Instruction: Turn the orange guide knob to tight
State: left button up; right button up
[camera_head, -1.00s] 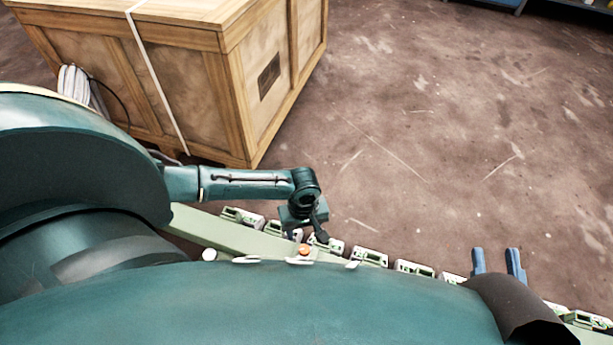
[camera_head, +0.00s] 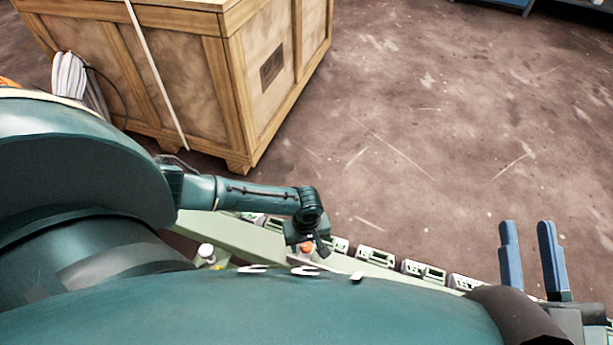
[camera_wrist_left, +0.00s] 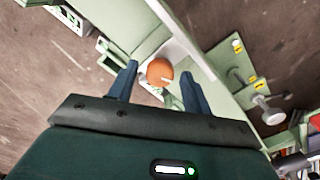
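The orange guide knob (camera_head: 306,247) sits on the pale green rail (camera_head: 232,236), partly hidden by my left gripper (camera_head: 312,246) in the head view. In the left wrist view the knob (camera_wrist_left: 160,72) is round with a small white mark at its right side. My left gripper (camera_wrist_left: 159,72) is open there, one finger on each side of the knob with visible gaps. I cannot tell whether the tips are level with the knob or above it. My right gripper (camera_head: 531,255) is open and empty, its blue fingers pointing up at the right, away from the knob.
Several small pale green and white modules (camera_head: 424,272) line the rail. A white knob (camera_head: 206,250) stands left on the rail; a white knob also shows in the left wrist view (camera_wrist_left: 272,117). A strapped wooden crate (camera_head: 180,62) stands behind.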

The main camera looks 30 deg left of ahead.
pick_arm(q)
jog(key=c, duration=0.9)
jog(key=shift+o, duration=0.2)
